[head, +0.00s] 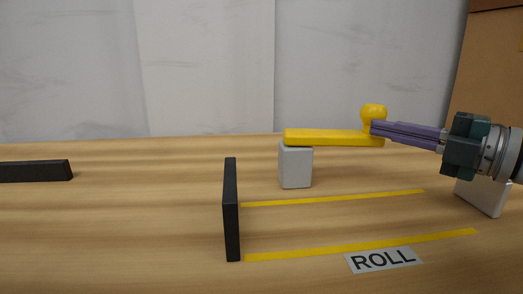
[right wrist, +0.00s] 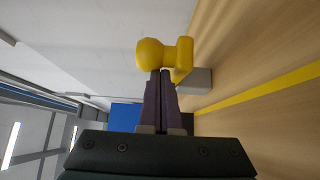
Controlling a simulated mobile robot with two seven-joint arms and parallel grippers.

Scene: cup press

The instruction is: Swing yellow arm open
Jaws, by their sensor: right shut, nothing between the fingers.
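The yellow arm (head: 325,137) is a flat bar that lies level, its left end over a grey block (head: 295,167). A round yellow knob (head: 373,113) stands on the bar's right end. My right gripper (head: 374,127) reaches in from the right, its purple fingers shut with nothing between them. Its fingertips are at the base of the knob, touching or nearly touching it. In the right wrist view the fingertips (right wrist: 160,72) meet the yellow knob (right wrist: 152,53). My left gripper is not in view.
An upright black plate (head: 231,210) stands at the left end of two yellow lines (head: 340,198) on the wooden table. A label reading ROLL (head: 384,259) lies in front. A black bar (head: 35,171) lies far left. A white block (head: 484,195) sits under my right wrist.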

